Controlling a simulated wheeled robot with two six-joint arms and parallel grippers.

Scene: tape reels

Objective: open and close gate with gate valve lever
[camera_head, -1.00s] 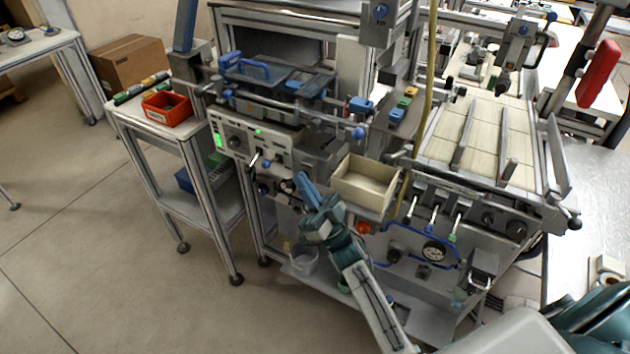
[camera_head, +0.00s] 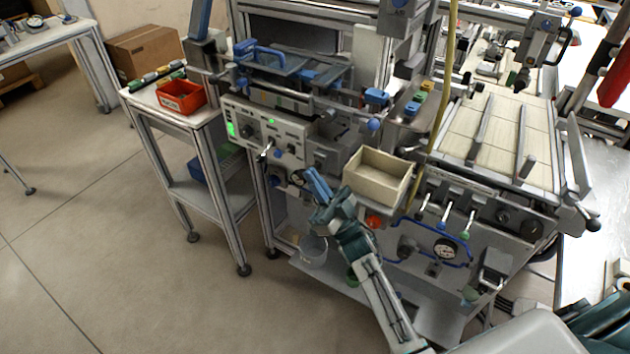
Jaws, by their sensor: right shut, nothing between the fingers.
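My right gripper (camera_head: 317,184) reaches in from the bottom of the head view, fingers pointing up and left. A small lever (camera_head: 267,150) sticks out of the light control panel (camera_head: 262,131), up and left of the gripper. I cannot tell which lever is the gate valve lever or whether the gate is open. My left gripper is out of view.
A beige open box (camera_head: 379,178) sits just right of and above the gripper. A clear bucket (camera_head: 313,251) stands on the lower shelf below it. A side table at left carries a red bin (camera_head: 181,97).

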